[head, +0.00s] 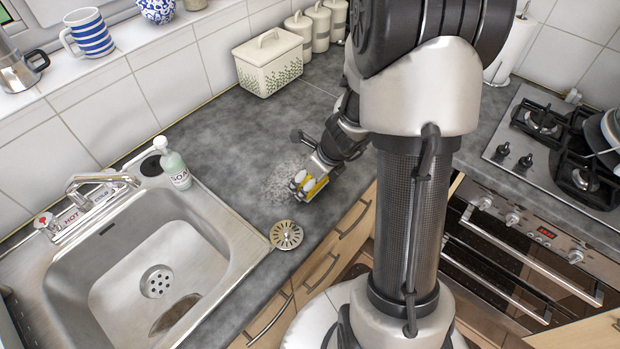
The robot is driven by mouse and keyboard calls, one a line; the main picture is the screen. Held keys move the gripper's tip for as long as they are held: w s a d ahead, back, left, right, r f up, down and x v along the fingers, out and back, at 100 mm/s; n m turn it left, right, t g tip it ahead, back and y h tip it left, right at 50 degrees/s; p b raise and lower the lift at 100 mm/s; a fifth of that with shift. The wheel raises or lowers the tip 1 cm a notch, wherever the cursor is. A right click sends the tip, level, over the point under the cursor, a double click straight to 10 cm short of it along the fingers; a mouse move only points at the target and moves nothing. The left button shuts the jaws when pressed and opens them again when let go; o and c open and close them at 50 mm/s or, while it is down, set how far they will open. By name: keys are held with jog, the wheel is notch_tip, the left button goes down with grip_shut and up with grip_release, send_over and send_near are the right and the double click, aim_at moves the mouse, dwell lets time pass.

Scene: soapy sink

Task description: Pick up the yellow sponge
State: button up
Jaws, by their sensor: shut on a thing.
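The yellow sponge (315,187) is on the dark counter to the right of the sink, partly hidden by my gripper. My gripper (308,184) reaches down from the right, and its light-coloured fingers are closed around the sponge. I cannot tell whether the sponge is touching the counter or just above it.
A round metal strainer (286,235) lies near the sponge. The steel sink (225,228) with a soap bottle (175,168) at its back corner is on the left. A bread bin (270,65) and canisters stand behind. The counter between them is clear. A gas stove (500,140) is on the right.

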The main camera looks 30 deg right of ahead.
notch_tip(320, 180, up, 20)
jog(key=p, duration=1.3)
jog(key=shift+f, duration=0.15)
